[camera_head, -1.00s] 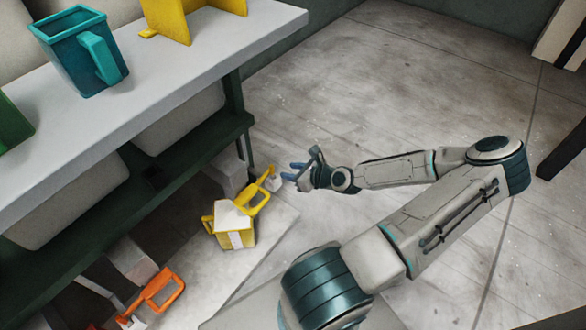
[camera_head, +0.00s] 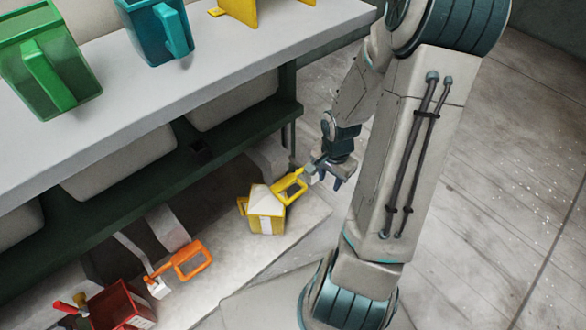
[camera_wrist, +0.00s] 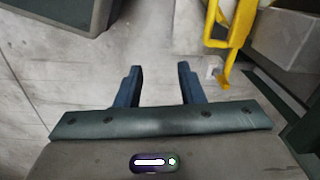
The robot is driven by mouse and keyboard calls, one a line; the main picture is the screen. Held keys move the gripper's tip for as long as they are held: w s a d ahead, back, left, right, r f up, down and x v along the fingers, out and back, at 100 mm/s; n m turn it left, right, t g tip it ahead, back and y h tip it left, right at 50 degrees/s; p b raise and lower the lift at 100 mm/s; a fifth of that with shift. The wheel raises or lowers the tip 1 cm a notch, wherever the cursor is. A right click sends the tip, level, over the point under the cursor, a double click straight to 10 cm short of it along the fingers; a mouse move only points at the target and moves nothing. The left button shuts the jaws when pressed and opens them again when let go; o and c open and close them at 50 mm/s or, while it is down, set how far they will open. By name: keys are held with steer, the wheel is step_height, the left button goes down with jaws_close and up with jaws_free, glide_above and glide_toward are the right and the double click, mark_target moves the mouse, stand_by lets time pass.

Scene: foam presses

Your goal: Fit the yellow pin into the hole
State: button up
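A yellow looped handle (camera_head: 290,189) stands out beside a yellow container (camera_head: 266,222) with a white, pale top, low under the bench. A yellow handle with a slim lower end, likely the pin, shows at the upper right of the wrist view (camera_wrist: 230,35). Which part is the pin is not certain. I cannot make out the hole. My gripper (camera_head: 328,180) is just right of the looped handle, pointing down. In the wrist view my gripper (camera_wrist: 160,78) has its two blue fingers apart, with only floor between them.
A grey bench (camera_head: 215,100) with a green frame runs along the left. Green (camera_head: 50,60) and teal (camera_head: 158,30) jugs stand on it. An orange handle (camera_head: 188,262) and a red container (camera_head: 122,305) are low at lower left. Floor at right (camera_head: 500,190) is clear.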

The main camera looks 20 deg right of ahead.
steer(key=s+a+r+n, duration=0.3)
steer(key=a+r+n, duration=0.3)
steer(key=r, duration=0.3)
steer(key=s+a+r+n+t, duration=0.1)
steer(key=s+a+r+n, duration=0.3)
steer(key=r, duration=0.6)
steer(key=a+n, duration=0.2)
steer(key=a, duration=0.1)
steer(key=shift+s+a+n, duration=0.25)
steer(key=shift+a+n, duration=0.05)
steer(key=shift+r, duration=0.15)
